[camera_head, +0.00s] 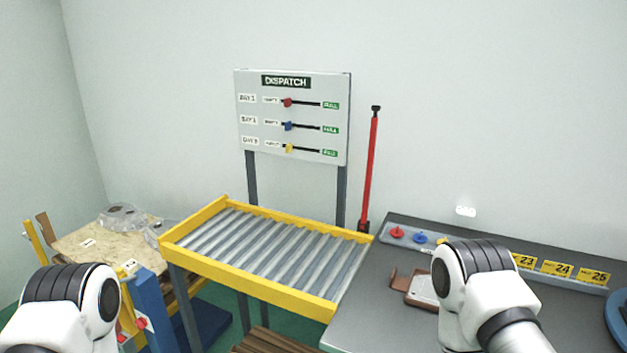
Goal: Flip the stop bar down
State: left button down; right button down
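The stop bar (370,172) is a long red bar with a black tip. It stands upright, leaning slightly right, at the far right corner of the roller conveyor. Its foot is at a dark bracket beside the yellow frame. The roller conveyor (265,250) has grey rollers inside a yellow frame. Only white and dark links of my two arms show, at the lower left and lower right. Neither of my grippers is in the view, and neither arm link touches the bar.
A dispatch board (292,115) with red, blue and yellow sliders stands behind the conveyor. A grey table (375,310) at the right bears red and blue knobs, a brown-and-grey piece (415,288) and yellow number labels. A wooden-topped bench (85,245) with clear plastic is at the left.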

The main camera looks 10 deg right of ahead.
aim_at(375, 108)
jog(key=i+z, duration=0.55)
jog(key=j+z, duration=0.65)
jog(key=z, duration=0.2)
jog(key=k, duration=0.05)
